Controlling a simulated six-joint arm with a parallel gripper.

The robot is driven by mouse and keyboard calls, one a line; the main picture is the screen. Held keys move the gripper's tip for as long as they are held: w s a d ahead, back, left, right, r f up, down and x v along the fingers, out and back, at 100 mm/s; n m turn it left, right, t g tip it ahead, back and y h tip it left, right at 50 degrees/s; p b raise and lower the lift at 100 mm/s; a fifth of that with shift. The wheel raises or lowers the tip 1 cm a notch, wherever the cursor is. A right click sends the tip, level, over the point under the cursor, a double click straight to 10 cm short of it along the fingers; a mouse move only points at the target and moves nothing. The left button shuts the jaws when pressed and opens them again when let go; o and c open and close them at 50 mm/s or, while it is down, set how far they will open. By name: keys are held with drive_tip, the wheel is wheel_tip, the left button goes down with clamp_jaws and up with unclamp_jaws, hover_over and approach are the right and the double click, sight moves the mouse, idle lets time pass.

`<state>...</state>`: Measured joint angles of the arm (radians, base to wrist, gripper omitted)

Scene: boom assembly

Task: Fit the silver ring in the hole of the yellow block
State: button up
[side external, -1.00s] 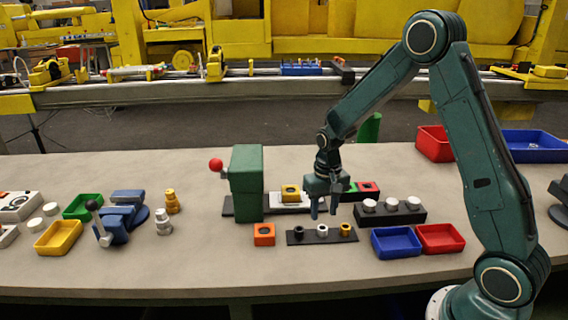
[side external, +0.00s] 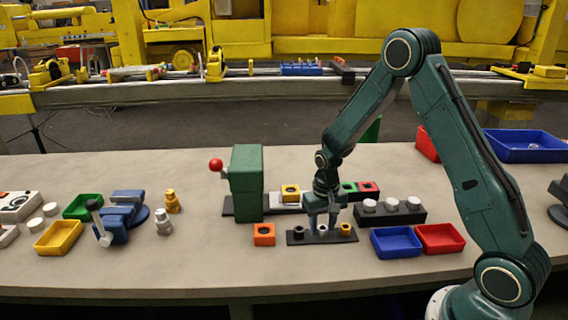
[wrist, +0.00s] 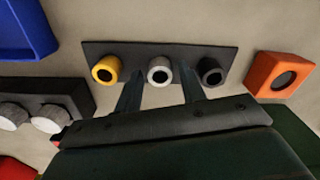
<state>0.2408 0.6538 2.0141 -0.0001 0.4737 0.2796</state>
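The silver ring (wrist: 160,70) stands on a dark plate (wrist: 205,55), between a yellow ring (wrist: 106,69) and a black ring (wrist: 211,71). In the side view the silver ring (side external: 322,230) is partly hidden by my fingers. My gripper (side external: 321,230) points down over the plate. In the wrist view its two fingers (wrist: 160,82) are open, one on each side of the silver ring. I cannot tell whether they touch it.
The green press (side external: 246,183) with its red-knobbed lever stands left of the yellow block. An orange block (side external: 264,235) lies left of the ring plate. A black rack with several pale cylinders (side external: 390,215) and blue and red trays (side external: 397,243) are to the right.

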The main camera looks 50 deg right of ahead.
drive_tip(key=c, duration=0.8)
drive_tip(key=shift+r, duration=0.2)
drive_tip(key=shift+r, duration=1.2)
